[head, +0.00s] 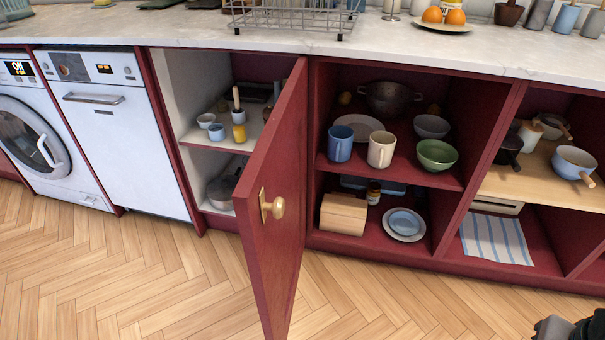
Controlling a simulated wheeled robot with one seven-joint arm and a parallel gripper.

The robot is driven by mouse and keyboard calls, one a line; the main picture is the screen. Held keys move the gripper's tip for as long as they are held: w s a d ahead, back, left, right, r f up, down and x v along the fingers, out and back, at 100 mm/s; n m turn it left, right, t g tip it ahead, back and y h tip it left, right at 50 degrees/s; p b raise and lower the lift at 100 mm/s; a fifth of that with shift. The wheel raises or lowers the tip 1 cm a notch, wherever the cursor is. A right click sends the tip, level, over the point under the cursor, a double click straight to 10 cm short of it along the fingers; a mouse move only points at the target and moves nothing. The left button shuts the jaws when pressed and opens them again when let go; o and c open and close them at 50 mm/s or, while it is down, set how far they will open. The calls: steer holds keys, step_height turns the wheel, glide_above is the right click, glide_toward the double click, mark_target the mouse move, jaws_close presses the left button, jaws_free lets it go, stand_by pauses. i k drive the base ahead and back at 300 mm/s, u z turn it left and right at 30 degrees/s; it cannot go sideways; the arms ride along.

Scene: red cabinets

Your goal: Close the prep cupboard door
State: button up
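The red cupboard door (272,215) stands wide open, swung out from its right side over the floor. Only a dark piece of what may be my gripper or arm (568,328) shows at the bottom right corner, far from the door. Its fingers cannot be made out.
A dishwasher (115,140) and washing machine (35,140) stand at the left. Open shelves with mugs (381,149), bowls (437,155) and a wooden box (343,214) are at the right. The wood floor (130,280) in front is clear.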

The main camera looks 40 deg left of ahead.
mark_target(270, 198)
steer(key=u, duration=1.9)
steer(key=i, duration=0.5)
steer(key=z, duration=0.05)
steer(key=k, duration=0.25)
steer(key=z, duration=0.05)
